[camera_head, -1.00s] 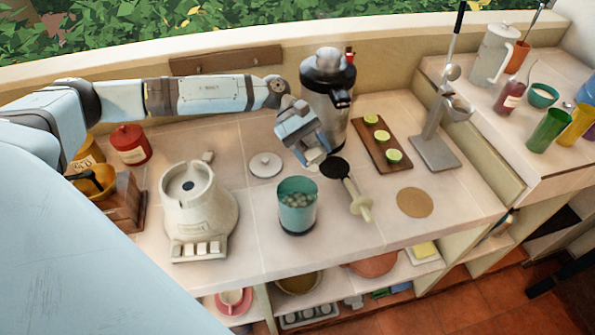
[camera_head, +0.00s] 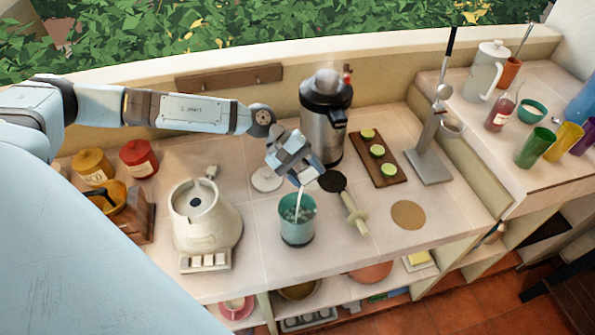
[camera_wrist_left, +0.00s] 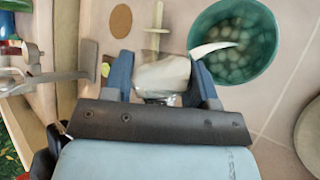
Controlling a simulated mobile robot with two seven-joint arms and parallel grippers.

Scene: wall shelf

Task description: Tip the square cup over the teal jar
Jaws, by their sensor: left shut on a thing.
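My left gripper (camera_head: 304,173) is shut on the square cup, a small pale cup (camera_wrist_left: 162,74) that shows between the two blue fingers in the left wrist view. The cup is tilted above the back rim of the teal jar (camera_head: 297,228). A white stream (camera_head: 298,203) runs from the cup down into the jar. The jar stands upright and open on the counter, and round pale pieces show inside it in the left wrist view (camera_wrist_left: 236,42). In the head view the fingers hide most of the cup. My right gripper is not in view.
A cream appliance (camera_head: 203,222) stands left of the jar. A dark-headed strainer or spoon (camera_head: 346,203) lies just right of it. A steel urn (camera_head: 325,128) stands behind, near my gripper. A board with lime halves (camera_head: 381,168) and a cork mat (camera_head: 408,215) lie to the right.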

